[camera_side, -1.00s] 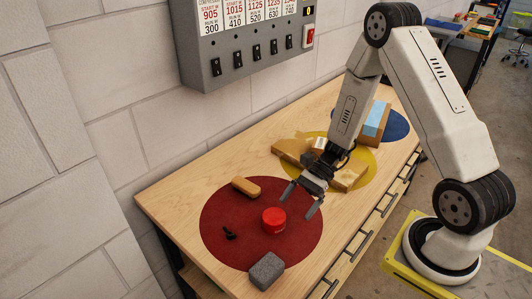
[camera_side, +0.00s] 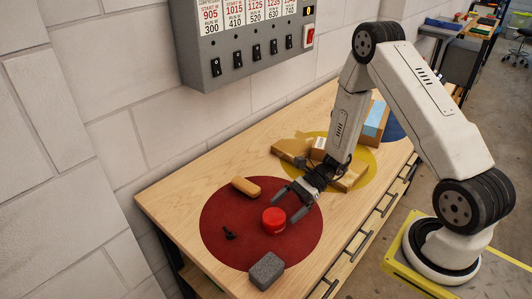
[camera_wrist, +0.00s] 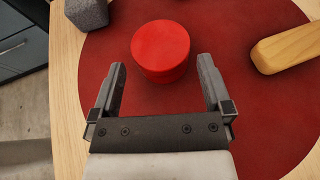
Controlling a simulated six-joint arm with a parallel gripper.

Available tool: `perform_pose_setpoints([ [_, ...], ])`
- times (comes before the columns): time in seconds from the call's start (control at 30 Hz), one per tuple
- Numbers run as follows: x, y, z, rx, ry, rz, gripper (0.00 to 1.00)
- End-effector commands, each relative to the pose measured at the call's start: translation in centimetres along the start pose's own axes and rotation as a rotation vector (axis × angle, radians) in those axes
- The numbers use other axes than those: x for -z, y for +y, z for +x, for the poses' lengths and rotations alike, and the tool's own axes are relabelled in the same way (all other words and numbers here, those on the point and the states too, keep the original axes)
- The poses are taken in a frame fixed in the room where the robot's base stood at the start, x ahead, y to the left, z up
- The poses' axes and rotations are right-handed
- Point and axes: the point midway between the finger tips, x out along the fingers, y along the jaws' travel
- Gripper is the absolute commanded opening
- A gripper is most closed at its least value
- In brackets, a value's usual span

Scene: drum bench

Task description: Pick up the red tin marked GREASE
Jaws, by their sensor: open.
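The red tin (camera_side: 274,219) stands upright on the dark red round mat (camera_side: 222,249). In the wrist view the red tin (camera_wrist: 160,50) lies just beyond the fingertips, roughly centred between them. No marking on it can be read. My gripper (camera_side: 289,202) is low over the mat, on the far right side of the tin. I cannot tell from these views whether a finger touches the tin.
A grey block (camera_side: 266,271) lies at the mat's front edge.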

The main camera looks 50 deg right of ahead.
Motion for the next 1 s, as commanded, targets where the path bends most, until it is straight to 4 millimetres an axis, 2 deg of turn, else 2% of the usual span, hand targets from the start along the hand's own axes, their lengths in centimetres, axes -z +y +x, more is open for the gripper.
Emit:
perform_pose_setpoints([
  [0.27, 0.1, 0.0, 1.0, -0.003, 0.001, -0.001, 1.0],
  [0.67, 0.3, 0.0, 4.9, -0.004, 0.001, -0.001, 1.0],
  [1.0, 0.3, -0.1, 5.2, 0.0, 0.002, 0.0, 1.0],
])
